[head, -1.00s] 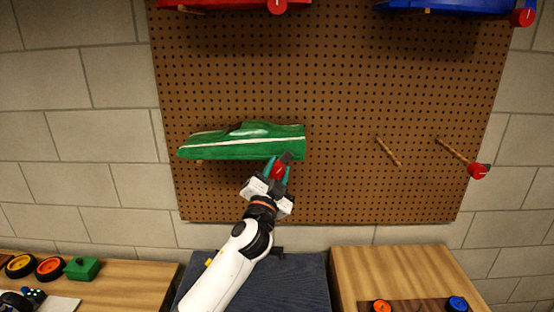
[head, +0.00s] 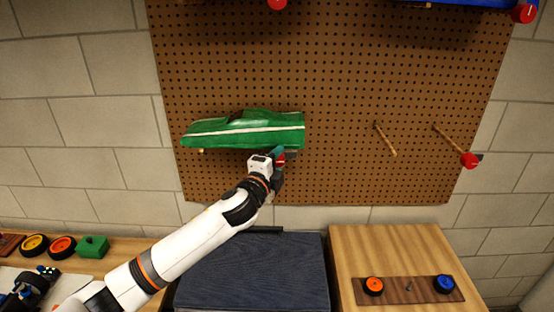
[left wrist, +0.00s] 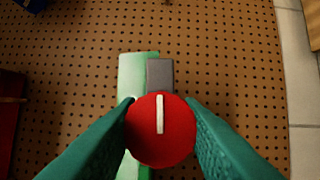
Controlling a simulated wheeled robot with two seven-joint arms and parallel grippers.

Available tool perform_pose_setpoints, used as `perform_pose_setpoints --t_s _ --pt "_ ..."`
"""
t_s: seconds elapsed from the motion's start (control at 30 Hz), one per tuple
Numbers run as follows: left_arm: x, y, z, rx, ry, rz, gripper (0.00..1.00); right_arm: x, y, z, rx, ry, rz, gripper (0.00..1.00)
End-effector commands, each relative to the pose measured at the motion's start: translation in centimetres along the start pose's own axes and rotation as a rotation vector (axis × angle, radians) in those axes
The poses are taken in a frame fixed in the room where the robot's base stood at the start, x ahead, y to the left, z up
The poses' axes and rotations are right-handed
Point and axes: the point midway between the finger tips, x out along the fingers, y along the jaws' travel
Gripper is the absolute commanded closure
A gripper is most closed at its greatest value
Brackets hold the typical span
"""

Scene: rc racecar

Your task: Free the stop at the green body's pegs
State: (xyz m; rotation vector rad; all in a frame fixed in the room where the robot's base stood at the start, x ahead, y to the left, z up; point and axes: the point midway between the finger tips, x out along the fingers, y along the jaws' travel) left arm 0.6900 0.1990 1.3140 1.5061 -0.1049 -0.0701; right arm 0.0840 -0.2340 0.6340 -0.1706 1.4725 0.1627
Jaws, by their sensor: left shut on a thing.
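The green car body (head: 245,130) with a white stripe hangs on the brown pegboard, left of its middle; part of it shows in the left wrist view (left wrist: 135,75). The stop (head: 281,157) is a red round knob with a white line, at the body's lower right end. My left gripper (head: 279,160) is shut on it, a teal finger on each side of the knob in the left wrist view (left wrist: 160,130). The white line is upright there, and a grey block (left wrist: 159,74) shows behind the knob. The peg behind the stop is hidden. My right gripper is not in view.
Two bare wooden pegs (head: 385,139) (head: 448,141) stick out at the right, the farther one with another red stop (head: 469,161). A blue body (head: 460,3) hangs above. Below stand a dark-topped box (head: 255,270) and a wooden table (head: 390,250) with wheels.

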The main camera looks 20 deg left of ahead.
Motion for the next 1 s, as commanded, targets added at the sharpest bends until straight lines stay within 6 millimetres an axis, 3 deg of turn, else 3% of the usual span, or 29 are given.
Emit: perform_pose_setpoints --t_s 0.73,0.77,0.8,0.87,1.0 --pt "-0.03 -0.21 0.07 0.078 -0.001 -0.035 0.9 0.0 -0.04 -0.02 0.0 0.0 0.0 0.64" --pt "-0.03 -0.21 0.07 0.078 -0.001 -0.035 0.62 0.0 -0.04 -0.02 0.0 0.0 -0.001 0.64" --pt "-0.03 -0.21 0.07 0.077 -0.001 -0.035 0.56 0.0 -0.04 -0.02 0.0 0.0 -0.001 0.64" --pt "-0.02 -0.18 0.06 0.077 -0.001 -0.034 0.46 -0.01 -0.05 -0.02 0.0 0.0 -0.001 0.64" --pt "-0.01 -0.11 0.05 0.076 -0.001 -0.033 0.45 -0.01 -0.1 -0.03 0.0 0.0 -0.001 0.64"
